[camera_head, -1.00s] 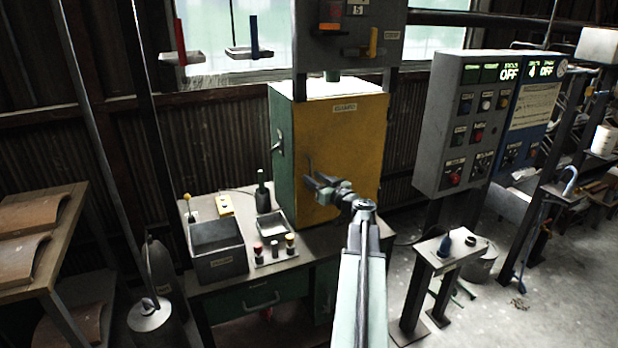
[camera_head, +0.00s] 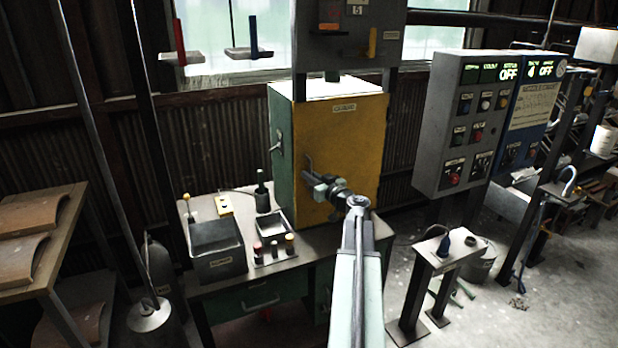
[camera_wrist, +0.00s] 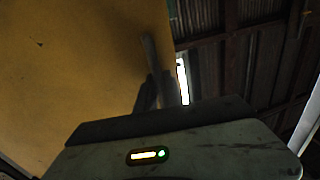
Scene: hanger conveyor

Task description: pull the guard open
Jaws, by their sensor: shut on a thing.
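The guard (camera_head: 345,135) is a yellow panel with a small label, on the front of a green cabinet on the bench. It looks closed against the cabinet in the head view. It fills the upper left of the wrist view (camera_wrist: 70,65). A dark bar handle (camera_head: 309,163) stands near the guard's left edge; it also shows in the wrist view (camera_wrist: 150,55). My gripper (camera_head: 312,178) is shut on the handle in front of the guard. The fingers hide the lower part of the handle.
A dark bin (camera_head: 217,250), a small tray (camera_head: 272,222) and several knobs stand on the bench left of my arm. A grey control cabinet (camera_head: 462,125) stands to the right. A small stand (camera_head: 450,246) is at the right front. Open floor lies beyond it.

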